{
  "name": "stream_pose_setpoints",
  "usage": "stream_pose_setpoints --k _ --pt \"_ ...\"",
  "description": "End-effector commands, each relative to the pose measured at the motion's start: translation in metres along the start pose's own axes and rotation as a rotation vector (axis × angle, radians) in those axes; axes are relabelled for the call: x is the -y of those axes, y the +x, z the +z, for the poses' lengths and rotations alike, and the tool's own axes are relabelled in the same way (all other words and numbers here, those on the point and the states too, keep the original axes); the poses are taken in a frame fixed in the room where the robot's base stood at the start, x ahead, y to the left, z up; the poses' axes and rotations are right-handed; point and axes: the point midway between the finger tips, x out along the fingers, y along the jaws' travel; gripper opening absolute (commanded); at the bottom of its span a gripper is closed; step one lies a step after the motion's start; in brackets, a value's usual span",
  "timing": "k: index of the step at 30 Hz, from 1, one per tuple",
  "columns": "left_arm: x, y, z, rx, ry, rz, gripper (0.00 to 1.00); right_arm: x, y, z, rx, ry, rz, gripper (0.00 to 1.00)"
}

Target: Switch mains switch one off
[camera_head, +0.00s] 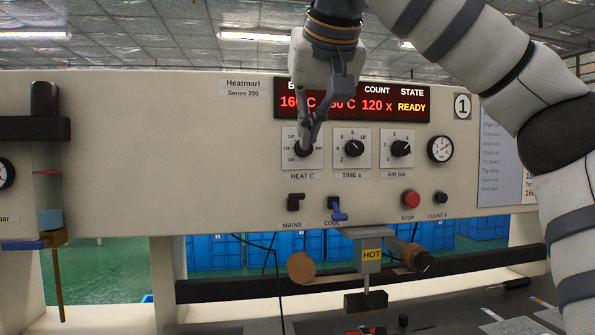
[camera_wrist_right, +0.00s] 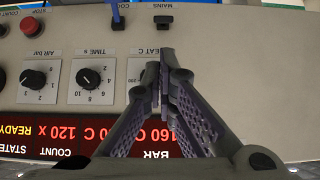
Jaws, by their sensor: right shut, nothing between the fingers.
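The mains switch (camera_head: 294,201) is a small black lever switch above the MAINS label, low on the cream panel. In the right wrist view, which is upside down, the mains switch (camera_wrist_right: 163,19) shows at the top. My right gripper (camera_head: 308,143) points down in front of the HEAT dial, above the mains switch and apart from it. Its fingers (camera_wrist_right: 160,75) are shut with nothing between them. They partly hide the HEAT dial and the red display. My left gripper is out of view.
The COOL switch (camera_head: 338,210) with a blue lever sits just right of the mains switch. A red STOP button (camera_head: 411,199) and a black counter button (camera_head: 441,198) are further right. A HOT block (camera_head: 371,255) and round wooden knob (camera_head: 301,267) stand below. A "1" plate (camera_head: 462,106) marks the panel.

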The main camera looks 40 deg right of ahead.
Motion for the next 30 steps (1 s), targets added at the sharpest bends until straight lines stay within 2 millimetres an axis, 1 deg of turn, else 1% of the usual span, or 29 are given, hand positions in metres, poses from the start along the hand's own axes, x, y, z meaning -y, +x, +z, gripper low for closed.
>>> stream_pose_setpoints --k 4,7,13,15,18,22,30 --pt "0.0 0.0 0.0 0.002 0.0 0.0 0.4 0.0 0.003 0.0 0.002 -0.001 0.001 0.0" --pt "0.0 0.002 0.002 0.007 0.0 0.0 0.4 0.001 0.015 0.001 0.006 -0.002 0.001 0.0" --pt "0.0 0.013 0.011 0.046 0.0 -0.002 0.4 0.002 0.061 0.003 0.013 -0.004 0.004 0.0" --pt "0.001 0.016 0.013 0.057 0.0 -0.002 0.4 0.002 0.075 0.003 0.013 -0.005 0.003 0.0" --pt "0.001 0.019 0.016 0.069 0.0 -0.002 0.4 0.002 0.089 0.003 0.01 -0.005 0.003 0.0" --pt "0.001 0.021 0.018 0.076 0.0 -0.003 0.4 0.001 0.1 0.002 0.006 -0.004 0.002 0.0" --pt "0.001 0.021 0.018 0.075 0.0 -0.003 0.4 0.0 0.101 0.0 0.0 -0.002 0.0 0.0"
